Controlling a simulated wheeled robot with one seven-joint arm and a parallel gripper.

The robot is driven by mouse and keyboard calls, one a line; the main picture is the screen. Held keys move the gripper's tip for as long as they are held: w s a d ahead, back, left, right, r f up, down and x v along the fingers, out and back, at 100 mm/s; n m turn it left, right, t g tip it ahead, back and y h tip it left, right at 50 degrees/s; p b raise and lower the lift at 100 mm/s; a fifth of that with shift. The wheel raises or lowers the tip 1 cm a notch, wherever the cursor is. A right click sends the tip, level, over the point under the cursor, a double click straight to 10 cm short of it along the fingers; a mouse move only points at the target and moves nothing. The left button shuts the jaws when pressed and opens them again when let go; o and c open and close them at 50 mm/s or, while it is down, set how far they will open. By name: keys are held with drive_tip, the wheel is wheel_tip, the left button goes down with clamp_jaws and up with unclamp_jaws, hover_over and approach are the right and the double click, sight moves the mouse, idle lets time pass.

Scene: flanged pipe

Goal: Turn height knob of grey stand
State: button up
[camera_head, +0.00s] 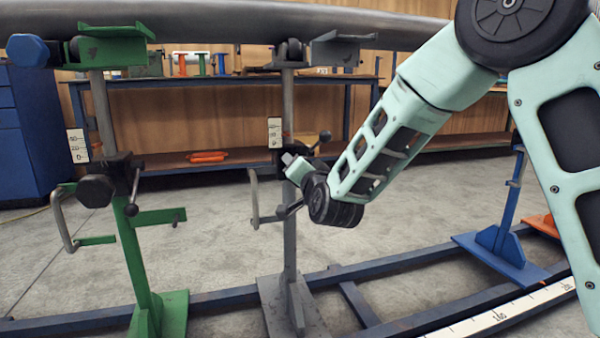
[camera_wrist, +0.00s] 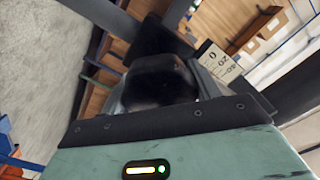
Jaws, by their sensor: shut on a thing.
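The grey stand (camera_head: 290,240) stands in the middle of the head view, upright under the large pipe, with a small white scale (camera_head: 274,132) on its post. My gripper (camera_head: 294,166) is at the stand's collar, just below and right of the scale. In the wrist view a dark rounded knob (camera_wrist: 155,82) sits right at my gripper, which is shut on it. In the head view the knob is mostly hidden behind my gripper. A lever with a black ball end (camera_head: 325,136) sticks out to the right of the collar. The scale also shows in the wrist view (camera_wrist: 218,58).
A green stand (camera_head: 130,230) with its own dark knob (camera_head: 95,191) and crank handle stands to the left. The pipe (camera_head: 230,22) runs across the top. A blue stand (camera_head: 500,240) and blue floor rails lie at the right. Bare concrete floor lies between the stands.

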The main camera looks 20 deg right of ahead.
drive_tip(key=shift+m, duration=0.6)
drive_tip(key=o, duration=1)
drive_tip(key=shift+s, duration=0.1)
drive_tip(key=s+b, duration=0.6)
drive_tip(key=s, duration=1.1)
drive_tip(key=shift+s+b, duration=0.1)
drive_tip(key=shift+b, duration=0.3)
